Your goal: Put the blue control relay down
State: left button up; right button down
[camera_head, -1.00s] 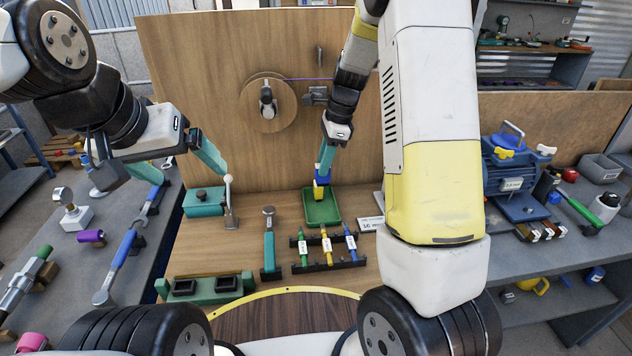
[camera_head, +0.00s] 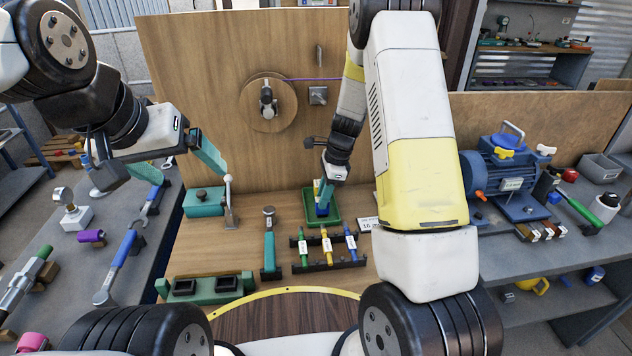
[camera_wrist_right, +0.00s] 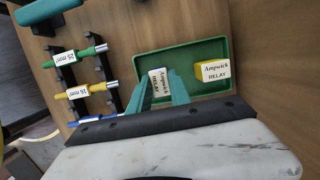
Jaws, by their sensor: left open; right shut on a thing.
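My right gripper (camera_head: 322,193) is shut on the blue control relay (camera_head: 322,210), over the near part of the green tray (camera_head: 334,213). In the right wrist view the teal fingers (camera_wrist_right: 165,92) grip the blue relay (camera_wrist_right: 157,78), whose white label reads "Ampwick RELAY". I cannot tell whether it touches the tray floor. A yellow relay (camera_wrist_right: 212,70) with a similar label sits at the other end of the tray, apart from the blue one. My left gripper (camera_head: 190,174) is open and empty, up at the left near a teal box.
A white label card (camera_head: 369,224) lies right of the tray. A wooden panel (camera_head: 220,90) rises behind.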

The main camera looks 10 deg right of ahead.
jog(key=c, duration=1.2)
grip_release()
jog(key=shift+f, duration=0.1)
